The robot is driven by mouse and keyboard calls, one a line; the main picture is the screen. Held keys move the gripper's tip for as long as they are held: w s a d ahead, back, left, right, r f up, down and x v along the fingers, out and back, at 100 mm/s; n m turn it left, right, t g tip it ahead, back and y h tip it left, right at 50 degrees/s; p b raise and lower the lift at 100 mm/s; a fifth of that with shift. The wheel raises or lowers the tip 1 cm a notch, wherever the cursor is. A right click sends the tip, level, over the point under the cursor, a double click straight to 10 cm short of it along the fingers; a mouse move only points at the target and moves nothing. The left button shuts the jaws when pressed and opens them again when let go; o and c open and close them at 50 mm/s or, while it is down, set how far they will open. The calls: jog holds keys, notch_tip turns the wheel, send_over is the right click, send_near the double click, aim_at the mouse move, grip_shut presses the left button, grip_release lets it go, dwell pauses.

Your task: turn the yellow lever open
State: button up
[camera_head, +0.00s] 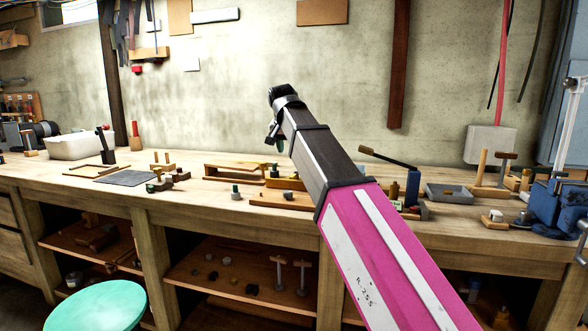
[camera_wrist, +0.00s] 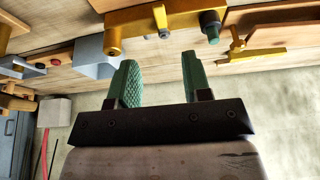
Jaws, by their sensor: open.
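My gripper (camera_wrist: 158,68) is open in the wrist view, its two green fingers apart with nothing between them. A yellow piece (camera_wrist: 165,18) with a long bar and a dark round end lies just beyond the fingertips. A second, thinner yellow piece (camera_wrist: 257,54) with a small upright knob is to the right. I cannot tell for sure which is the lever. In the head view my gripper (camera_head: 274,138) is above the bench, and yellow parts show on the bench below it (camera_head: 285,184) and to its left (camera_head: 240,164). My arm hides part of that area.
The wooden workbench (camera_head: 80,178) holds a white bin (camera_head: 80,147), a dark flat mat (camera_head: 124,178), a grey tray (camera_head: 449,194), a blue block with a long handle (camera_head: 412,186) and a blue vise (camera_head: 560,207). A turquoise stool (camera_head: 95,305) stands in front. The wall is behind.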

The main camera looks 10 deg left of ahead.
aim_at(293, 175)
jog(key=x, duration=1.1)
jog(key=shift+w+r, duration=0.1)
jog(key=shift+w, duration=0.1)
grip_shut()
